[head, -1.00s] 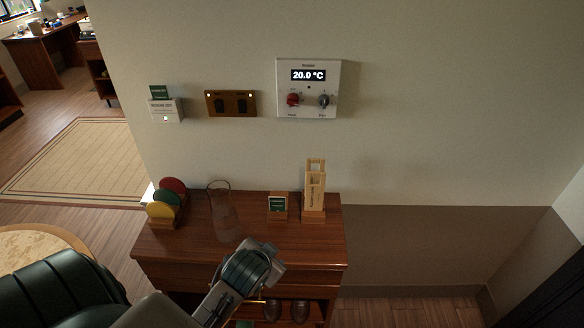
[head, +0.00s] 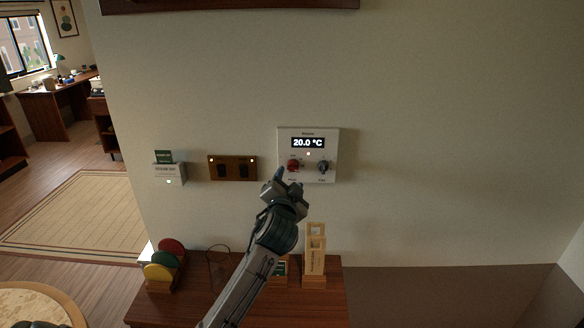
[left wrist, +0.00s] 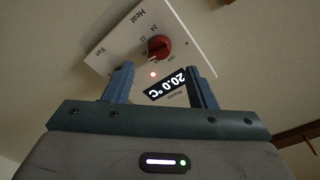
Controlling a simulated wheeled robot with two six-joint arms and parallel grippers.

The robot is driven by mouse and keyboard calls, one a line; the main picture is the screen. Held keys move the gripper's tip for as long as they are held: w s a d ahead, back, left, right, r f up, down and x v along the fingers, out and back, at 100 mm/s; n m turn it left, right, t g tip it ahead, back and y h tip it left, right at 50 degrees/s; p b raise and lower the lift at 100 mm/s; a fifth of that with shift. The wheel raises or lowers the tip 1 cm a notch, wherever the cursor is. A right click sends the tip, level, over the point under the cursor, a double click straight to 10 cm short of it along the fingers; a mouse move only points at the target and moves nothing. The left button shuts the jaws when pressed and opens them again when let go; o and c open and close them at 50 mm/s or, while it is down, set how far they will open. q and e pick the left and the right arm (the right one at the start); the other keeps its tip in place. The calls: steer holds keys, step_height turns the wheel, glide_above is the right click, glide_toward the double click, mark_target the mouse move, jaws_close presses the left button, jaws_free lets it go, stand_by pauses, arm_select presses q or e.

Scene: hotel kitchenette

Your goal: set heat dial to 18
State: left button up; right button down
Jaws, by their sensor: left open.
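The white thermostat panel (head: 330,134) is on the wall and its display (head: 308,142) reads 20.0 °C. The red heat dial (head: 293,165) is at its lower left, with a dark fan dial (head: 323,167) to its right. In the left wrist view the panel (left wrist: 112,48) appears turned over, with the red dial (left wrist: 158,47) beyond the fingers and the "Heat" label and numbers beside it. My left gripper (head: 288,182) is open and empty, just in front of and below the red dial, apart from it as far as I can tell. My right gripper is not in view.
A brown switch plate (head: 233,168) and a small white card holder (head: 169,174) are on the wall to the left. Below stands a wooden cabinet (head: 205,305) with coloured discs (head: 163,262), a glass carafe and a wooden holder (head: 314,262). The wall right of the panel is clear.

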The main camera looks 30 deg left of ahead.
mark_target(292, 170)
arm_select(q)
steer(key=p+x, duration=0.1)
steer(key=x, duration=0.5)
steer(key=shift+p, duration=0.35)
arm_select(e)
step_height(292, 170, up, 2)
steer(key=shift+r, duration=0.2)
arm_select(q)
steer(key=shift+c, duration=0.4)
steer(key=c, duration=0.9)
steer(key=shift+o, duration=0.2)
steer(key=shift+f+n+b, duration=0.25)
steer(key=shift+n+b, duration=0.25)
steer(key=shift+b, duration=0.45)
steer(key=n+b, duration=0.5)
steer(key=b, duration=0.2)
steer(key=shift+f+n+t, duration=0.1)
steer(key=shift+n+t, duration=0.2)
steer(key=shift+n, duration=0.1)
steer(key=n+b, duration=0.2)
steer(key=shift+n+y, duration=0.3)
steer(key=shift+n+b, duration=0.4)
steer(key=shift+b, duration=0.2)
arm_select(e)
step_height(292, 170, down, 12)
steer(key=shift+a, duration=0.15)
arm_select(q)
steer(key=shift+r, duration=0.2)
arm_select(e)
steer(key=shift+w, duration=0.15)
